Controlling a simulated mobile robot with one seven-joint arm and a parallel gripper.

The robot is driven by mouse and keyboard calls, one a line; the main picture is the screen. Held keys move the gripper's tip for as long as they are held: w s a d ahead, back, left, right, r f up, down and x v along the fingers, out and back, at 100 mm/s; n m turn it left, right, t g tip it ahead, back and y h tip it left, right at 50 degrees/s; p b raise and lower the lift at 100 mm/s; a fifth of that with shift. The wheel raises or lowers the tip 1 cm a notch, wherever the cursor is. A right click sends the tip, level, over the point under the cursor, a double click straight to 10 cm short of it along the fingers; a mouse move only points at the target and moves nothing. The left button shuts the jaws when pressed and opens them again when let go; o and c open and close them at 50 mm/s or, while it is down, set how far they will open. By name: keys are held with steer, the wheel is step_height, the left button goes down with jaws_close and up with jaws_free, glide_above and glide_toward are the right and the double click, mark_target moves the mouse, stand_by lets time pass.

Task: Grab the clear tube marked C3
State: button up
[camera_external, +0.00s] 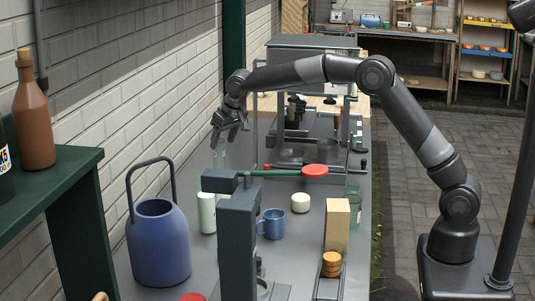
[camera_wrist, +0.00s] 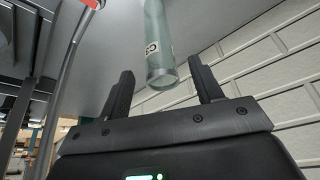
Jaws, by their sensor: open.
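The clear tube marked C3 (camera_wrist: 158,42) has a pale green tint and stands in the wrist view between and beyond the fingertips, with part of its dark lettering showing. In the external view a faint clear tube (camera_external: 219,155) stands on the grey bench, just below my gripper (camera_external: 229,122). My gripper is open and empty. In the wrist view its two dark fingers (camera_wrist: 161,68) are spread, one on each side of the tube's near end. I see no contact with the tube.
A blue jug (camera_external: 160,245), pale green cylinder (camera_external: 207,213) and blue mug (camera_external: 272,224) stand nearer the camera. A white brick wall (camera_external: 130,90) runs close along the left.

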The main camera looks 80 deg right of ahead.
mark_target(219, 152)
steer(key=x, duration=0.6)
steer(key=shift+w+d+f, duration=0.1)
steer(key=shift+w+d, duration=0.05)
steer(key=c, duration=1.1)
